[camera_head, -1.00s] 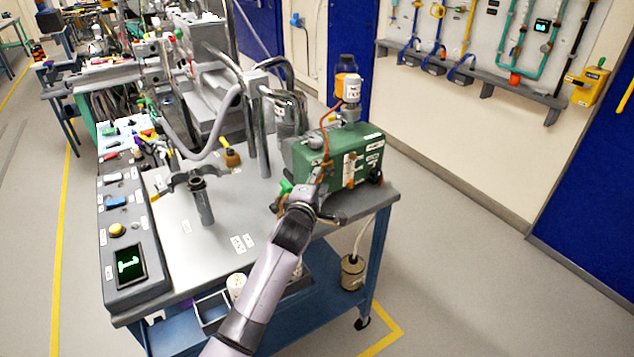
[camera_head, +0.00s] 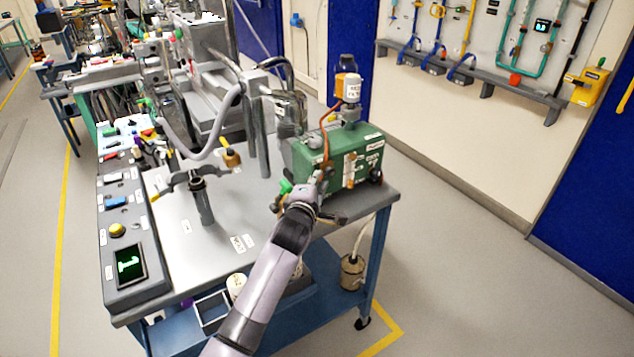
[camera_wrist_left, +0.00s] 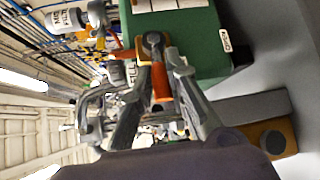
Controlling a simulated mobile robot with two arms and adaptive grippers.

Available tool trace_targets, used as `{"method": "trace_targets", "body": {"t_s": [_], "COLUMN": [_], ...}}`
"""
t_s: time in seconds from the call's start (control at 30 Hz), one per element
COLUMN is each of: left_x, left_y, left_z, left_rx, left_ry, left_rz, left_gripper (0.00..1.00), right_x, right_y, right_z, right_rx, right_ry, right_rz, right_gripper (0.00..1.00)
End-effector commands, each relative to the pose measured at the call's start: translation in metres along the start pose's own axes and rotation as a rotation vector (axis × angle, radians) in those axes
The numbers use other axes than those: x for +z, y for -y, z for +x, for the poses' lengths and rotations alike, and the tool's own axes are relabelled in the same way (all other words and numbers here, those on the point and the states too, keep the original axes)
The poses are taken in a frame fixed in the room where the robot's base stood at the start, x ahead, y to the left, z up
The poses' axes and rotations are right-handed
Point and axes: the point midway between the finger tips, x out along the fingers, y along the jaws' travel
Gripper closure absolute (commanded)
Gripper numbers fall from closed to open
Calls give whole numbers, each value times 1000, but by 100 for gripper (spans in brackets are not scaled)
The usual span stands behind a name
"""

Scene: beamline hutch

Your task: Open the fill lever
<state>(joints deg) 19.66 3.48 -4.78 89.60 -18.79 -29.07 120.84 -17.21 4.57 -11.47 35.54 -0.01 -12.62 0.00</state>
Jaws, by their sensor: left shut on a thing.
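The fill lever (camera_wrist_left: 160,84) has an orange handle on a grey pivot, on the end of the green box (camera_wrist_left: 186,40) in the left wrist view. A partly covered "FILL" label shows beside it. My left gripper (camera_wrist_left: 157,72) has its fingers on either side of the orange handle and is shut on it. In the head view my left gripper (camera_head: 319,187) is at the near left side of the green box (camera_head: 352,148); the lever is hard to make out there. My right gripper is not in view.
A grey control panel (camera_head: 118,205) runs along the bench's left edge. The bench top (camera_head: 215,235) is partly clear.

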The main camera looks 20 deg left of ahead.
Motion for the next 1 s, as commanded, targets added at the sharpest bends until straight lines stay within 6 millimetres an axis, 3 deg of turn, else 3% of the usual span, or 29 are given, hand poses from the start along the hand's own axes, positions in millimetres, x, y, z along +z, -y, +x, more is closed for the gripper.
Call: {"method": "trace_targets", "body": {"t_s": [0.53, 1.0], "left_x": [0, -1], "left_y": [24, 20], "left_z": [5, 5], "left_rx": [205, 256], "left_ry": [61, 72], "left_rz": [-212, -259], "left_gripper": [100, 100], "right_x": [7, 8], "right_y": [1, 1], "right_z": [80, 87], "right_rx": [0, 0], "right_ry": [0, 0], "right_rz": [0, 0], "right_gripper": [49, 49]}}
